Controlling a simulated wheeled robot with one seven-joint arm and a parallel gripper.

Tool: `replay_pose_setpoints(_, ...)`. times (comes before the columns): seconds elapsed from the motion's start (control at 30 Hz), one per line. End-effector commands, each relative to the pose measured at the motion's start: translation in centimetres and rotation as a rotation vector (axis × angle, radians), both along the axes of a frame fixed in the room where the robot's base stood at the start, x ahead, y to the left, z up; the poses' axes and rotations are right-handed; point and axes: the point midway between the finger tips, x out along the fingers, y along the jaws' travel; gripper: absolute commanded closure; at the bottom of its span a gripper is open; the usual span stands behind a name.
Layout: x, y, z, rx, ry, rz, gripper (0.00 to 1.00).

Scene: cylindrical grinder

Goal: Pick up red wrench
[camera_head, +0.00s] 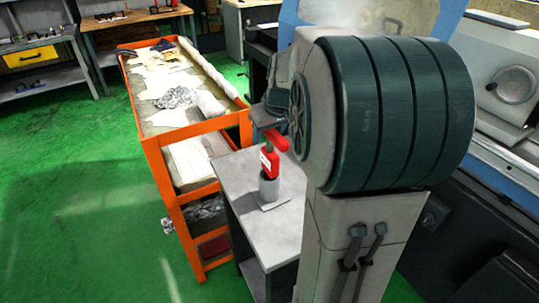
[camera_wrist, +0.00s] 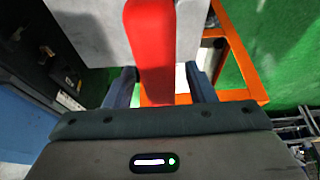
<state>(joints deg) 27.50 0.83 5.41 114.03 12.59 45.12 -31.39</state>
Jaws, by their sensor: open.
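In the wrist view the red wrench (camera_wrist: 150,45) runs down from the top edge into the space between my fingers. My gripper (camera_wrist: 160,72) is open, with one dark finger on each side of the wrench and a visible gap on both sides. In the head view my gripper (camera_head: 264,116) is at the wrench's upper end, partly hidden by my arm.
An orange cart (camera_head: 153,144) with cloths and papers on top stands beside the small table. A large blue and grey machine (camera_head: 515,155) is on the right. Workbenches (camera_head: 125,17) stand at the back. The green floor at the left is clear.

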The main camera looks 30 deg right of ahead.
Motion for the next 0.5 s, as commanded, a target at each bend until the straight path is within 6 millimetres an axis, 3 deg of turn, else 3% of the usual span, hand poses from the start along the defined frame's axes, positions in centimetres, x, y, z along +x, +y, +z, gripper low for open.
replay_pose_setpoints(0.17, 0.01, 0.0, -0.03, 0.0, -0.001, 0.0, 0.5)
replay_pose_setpoints(0.37, 0.0, 0.0, -0.01, 0.0, 0.0, 0.0, 1.0)
replay_pose_setpoints(0.5, 0.04, -0.02, 0.1, -0.001, -0.003, 0.0, 1.0)
